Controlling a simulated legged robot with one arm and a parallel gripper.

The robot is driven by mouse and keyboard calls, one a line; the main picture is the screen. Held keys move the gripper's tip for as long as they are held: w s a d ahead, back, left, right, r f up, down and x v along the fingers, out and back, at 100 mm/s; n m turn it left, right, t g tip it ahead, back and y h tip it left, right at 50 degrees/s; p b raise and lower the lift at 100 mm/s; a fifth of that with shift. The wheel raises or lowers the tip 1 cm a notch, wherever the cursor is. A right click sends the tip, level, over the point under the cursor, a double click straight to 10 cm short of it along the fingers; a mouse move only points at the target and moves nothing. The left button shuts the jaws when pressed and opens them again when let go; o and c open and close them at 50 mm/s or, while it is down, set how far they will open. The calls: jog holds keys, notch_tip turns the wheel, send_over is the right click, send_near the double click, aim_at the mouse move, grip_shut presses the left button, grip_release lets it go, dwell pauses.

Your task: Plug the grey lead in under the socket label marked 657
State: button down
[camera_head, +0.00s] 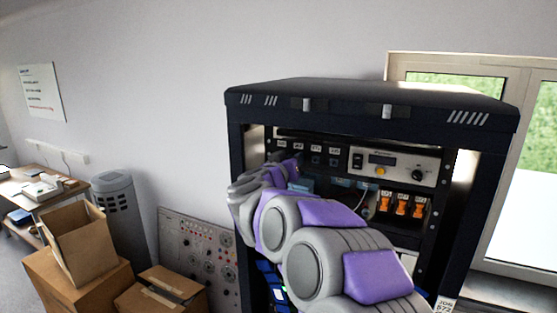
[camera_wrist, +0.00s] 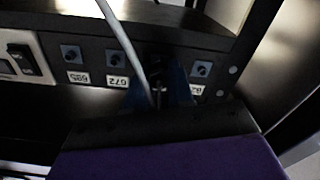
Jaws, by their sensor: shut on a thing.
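My gripper (camera_wrist: 160,98) is shut on the grey lead (camera_wrist: 131,48), seen in the wrist view; the lead's cable runs up and left from between the bluish fingers. The gripper is in front of the socket panel (camera_wrist: 95,68), which appears upside down there. A dark socket spot lies behind the fingertips, between two visible sockets (camera_wrist: 115,59) and (camera_wrist: 200,68). The label there is hidden, and I cannot read 657 on any label. Whether the plug touches the panel cannot be told. In the head view my arm covers the panel's left part; small labels (camera_head: 316,149) show above its sockets.
The panel sits in a black rack cabinet (camera_head: 370,97). To the right are a unit with a display and knobs (camera_head: 395,167) and several orange plugs (camera_head: 402,206). Rack posts flank the opening. Cardboard boxes (camera_head: 80,245) and a knobbed panel (camera_head: 200,250) stand to the left.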

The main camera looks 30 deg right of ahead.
jog(key=shift+r+m+b, duration=0.1)
jog(key=shift+m+b, duration=1.2)
jog(key=shift+m, duration=1)
jog(key=shift+m+b, duration=0.35)
jog(key=shift+m, duration=0.45)
jog(key=shift+m, duration=0.6)
jog(key=c, duration=0.9)
grip_release()
jog(key=shift+s, duration=0.1)
jog(key=p+v, duration=0.1)
jog(key=v, duration=0.4)
